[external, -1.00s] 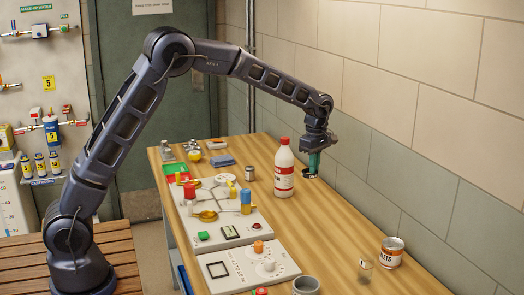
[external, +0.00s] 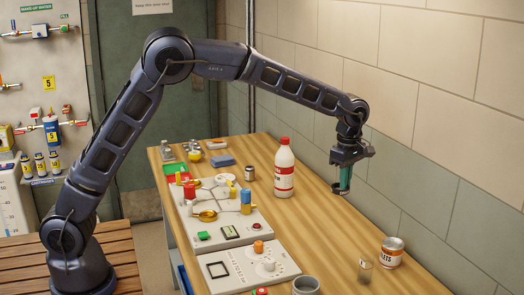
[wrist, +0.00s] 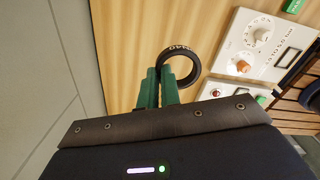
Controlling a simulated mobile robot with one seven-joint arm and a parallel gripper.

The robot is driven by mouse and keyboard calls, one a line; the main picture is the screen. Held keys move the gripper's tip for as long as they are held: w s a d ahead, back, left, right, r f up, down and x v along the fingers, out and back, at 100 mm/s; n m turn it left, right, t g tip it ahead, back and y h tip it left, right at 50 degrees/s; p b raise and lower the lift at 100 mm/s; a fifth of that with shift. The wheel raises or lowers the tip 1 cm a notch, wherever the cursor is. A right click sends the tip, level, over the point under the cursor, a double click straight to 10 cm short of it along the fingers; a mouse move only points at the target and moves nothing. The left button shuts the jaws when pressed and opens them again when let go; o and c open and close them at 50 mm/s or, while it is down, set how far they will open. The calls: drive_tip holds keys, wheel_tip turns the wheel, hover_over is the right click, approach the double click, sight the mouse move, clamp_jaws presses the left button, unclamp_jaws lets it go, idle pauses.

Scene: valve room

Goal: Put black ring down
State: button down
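My gripper (external: 345,180) hangs over the right side of the wooden table (external: 330,235), near the tiled wall. Its green fingers are shut on the black ring (wrist: 181,64). In the wrist view the ring is held at the fingertips, standing out past them, with light lettering on its rim. In the external view the ring (external: 337,189) is a small dark loop below the fingers, and it appears to be above the tabletop.
A white bottle with a red cap (external: 284,168) stands left of my gripper. White instrument panels (external: 225,225) fill the left side. Bare wood lies between.

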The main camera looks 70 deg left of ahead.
sight(340, 248)
drive_tip(key=f, duration=1.3)
drive_tip(key=d+f, duration=0.1)
drive_tip(key=f, duration=0.6)
drive_tip(key=shift+s, duration=0.1)
drive_tip(key=shift+d+f, duration=0.1)
drive_tip(key=shift+f, duration=0.05)
drive_tip(key=c, duration=1.6)
unclamp_jaws()
